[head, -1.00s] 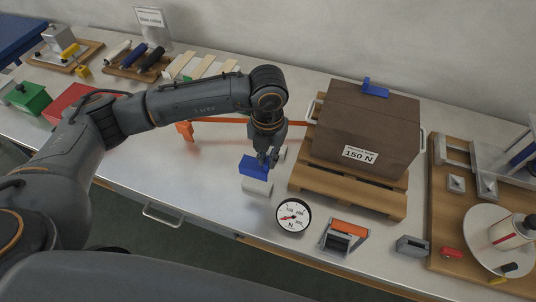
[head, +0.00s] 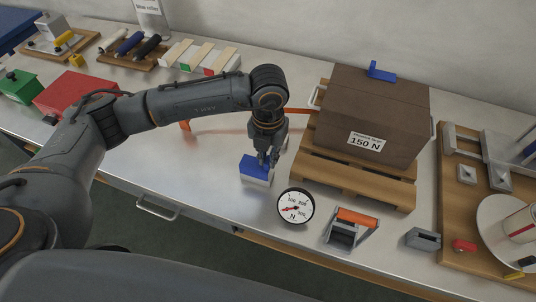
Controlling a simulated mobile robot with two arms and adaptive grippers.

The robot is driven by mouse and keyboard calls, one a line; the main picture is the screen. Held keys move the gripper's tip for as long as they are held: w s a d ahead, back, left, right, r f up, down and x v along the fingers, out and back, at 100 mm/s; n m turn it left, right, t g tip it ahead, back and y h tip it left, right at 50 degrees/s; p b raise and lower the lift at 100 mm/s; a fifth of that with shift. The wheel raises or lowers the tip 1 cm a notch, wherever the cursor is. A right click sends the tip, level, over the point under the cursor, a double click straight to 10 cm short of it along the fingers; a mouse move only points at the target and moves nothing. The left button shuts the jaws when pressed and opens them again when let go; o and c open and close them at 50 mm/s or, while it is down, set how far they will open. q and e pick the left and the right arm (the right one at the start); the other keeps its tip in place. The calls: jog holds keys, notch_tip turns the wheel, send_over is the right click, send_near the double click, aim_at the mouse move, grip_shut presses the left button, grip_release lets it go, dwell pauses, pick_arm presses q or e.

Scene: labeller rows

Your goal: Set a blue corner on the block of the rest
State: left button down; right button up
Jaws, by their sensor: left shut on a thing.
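My left gripper (head: 268,160) is shut on a blue corner (head: 252,167), partly hidden by the fingers. Another blue corner (head: 380,71) sits on the top back edge of a brown box (head: 375,115) marked 150 N. My right gripper is not in view.
The box stands on a wooden pallet (head: 355,183), close right of my left gripper. A round dial gauge (head: 296,206) and an orange-topped tool (head: 352,225) stand in front. An orange bar (head: 297,111) runs behind the gripper. The bench (head: 215,180) is bare left of the block.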

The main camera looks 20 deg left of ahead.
pick_arm(q)
jog(key=shift+f, duration=0.15)
dwell(1.1)
jog(key=shift+b, duration=0.7)
dwell(0.5)
jog(key=shift+f+b, duration=1.95)
jog(key=shift+f, duration=0.1)
jog(key=c, duration=1.3)
grip_release()
jog(key=shift+r, duration=0.1)
notch_tip(320, 180, up, 12)
jog(key=shift+f, duration=0.1)
